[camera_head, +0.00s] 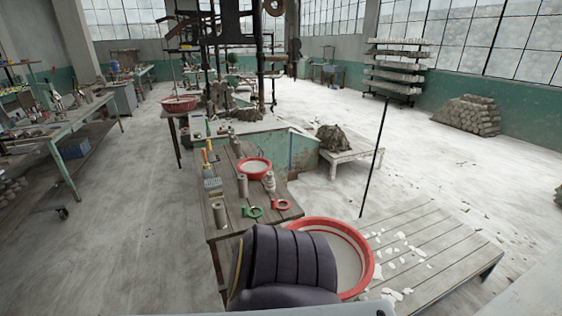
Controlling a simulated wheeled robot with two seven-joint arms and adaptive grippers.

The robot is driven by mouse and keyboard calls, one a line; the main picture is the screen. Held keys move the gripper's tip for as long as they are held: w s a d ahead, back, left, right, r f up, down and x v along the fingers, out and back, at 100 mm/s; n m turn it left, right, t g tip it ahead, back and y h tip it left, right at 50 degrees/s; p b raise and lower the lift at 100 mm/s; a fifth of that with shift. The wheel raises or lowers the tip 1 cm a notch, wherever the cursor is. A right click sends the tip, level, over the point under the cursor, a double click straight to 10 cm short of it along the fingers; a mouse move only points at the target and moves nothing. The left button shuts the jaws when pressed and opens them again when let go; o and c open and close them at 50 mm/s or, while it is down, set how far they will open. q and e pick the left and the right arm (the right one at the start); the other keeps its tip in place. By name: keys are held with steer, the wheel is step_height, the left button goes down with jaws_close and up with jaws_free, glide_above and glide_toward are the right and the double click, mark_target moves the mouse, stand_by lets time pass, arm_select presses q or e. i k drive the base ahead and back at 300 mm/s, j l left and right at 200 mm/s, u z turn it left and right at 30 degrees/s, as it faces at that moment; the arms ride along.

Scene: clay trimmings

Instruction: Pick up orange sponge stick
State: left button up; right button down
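A small thin stick with orange and yellow parts (205,157) stands at the left side of the narrow wooden table (232,222); it looks like the orange sponge stick, but it is too small to be sure. It rises just behind a grey ridged block (212,187). Neither of my grippers shows in the head view. A dark ribbed part, which looks like part of my own arm, fills the bottom middle and hides the near end of the table.
On the table are a red bowl (254,168), grey cylinders (219,214), a green ring tool (252,212) and a red one (282,204). A large red basin (367,262) and a slatted platform (440,240) with white scraps lie right.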

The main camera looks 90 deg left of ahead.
mark_target(206, 166)
steer(key=u, duration=3.5)
